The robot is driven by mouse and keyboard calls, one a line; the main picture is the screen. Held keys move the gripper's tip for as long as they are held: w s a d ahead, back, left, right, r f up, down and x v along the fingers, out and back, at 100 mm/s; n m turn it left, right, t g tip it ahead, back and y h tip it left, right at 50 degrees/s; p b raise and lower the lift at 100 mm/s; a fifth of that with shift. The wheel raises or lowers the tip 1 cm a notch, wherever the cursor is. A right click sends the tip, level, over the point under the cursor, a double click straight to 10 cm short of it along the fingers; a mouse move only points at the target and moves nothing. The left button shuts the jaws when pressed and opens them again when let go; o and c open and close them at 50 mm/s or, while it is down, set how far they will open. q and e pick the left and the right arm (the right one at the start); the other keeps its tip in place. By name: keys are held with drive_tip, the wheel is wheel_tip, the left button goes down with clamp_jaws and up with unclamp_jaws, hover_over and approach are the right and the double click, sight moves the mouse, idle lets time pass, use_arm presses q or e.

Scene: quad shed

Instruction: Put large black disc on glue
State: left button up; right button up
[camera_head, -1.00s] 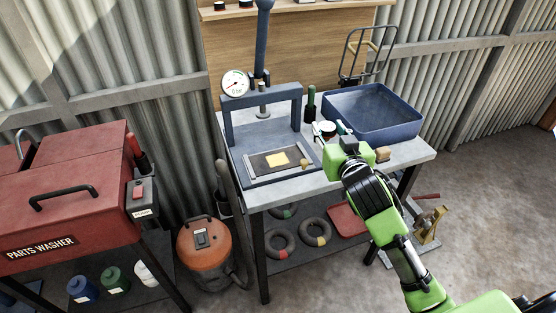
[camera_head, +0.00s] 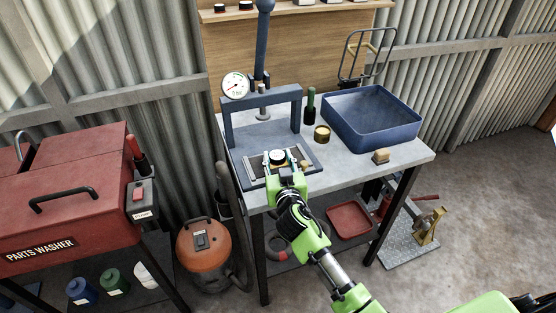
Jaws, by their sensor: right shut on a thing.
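My right gripper (camera_head: 279,161) reaches in from the bottom right over the press bed. The disc is above the dark plate (camera_head: 256,167) on the press bed, where the yellow glue patch lies. The disc and gripper cover most or all of the glue; I cannot tell whether the disc touches it. My left gripper is not in view.
The blue press frame (camera_head: 229,127) stands around the bed, with its ram (camera_head: 262,103) behind the disc.

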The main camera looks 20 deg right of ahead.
drive_tip(key=shift+f, duration=0.25)
drive_tip(key=o, duration=0.9)
drive_tip(key=shift+f, duration=0.1)
drive_tip(key=shift+s, duration=0.15)
drive_tip(key=b+v, duration=0.1)
drive_tip(key=v, duration=0.9)
drive_tip(key=shift+s, duration=0.2)
drive_tip(key=shift+s+a+r, duration=0.15)
drive_tip(key=shift+s+r, duration=0.1)
drive_tip(key=shift+s, duration=0.4)
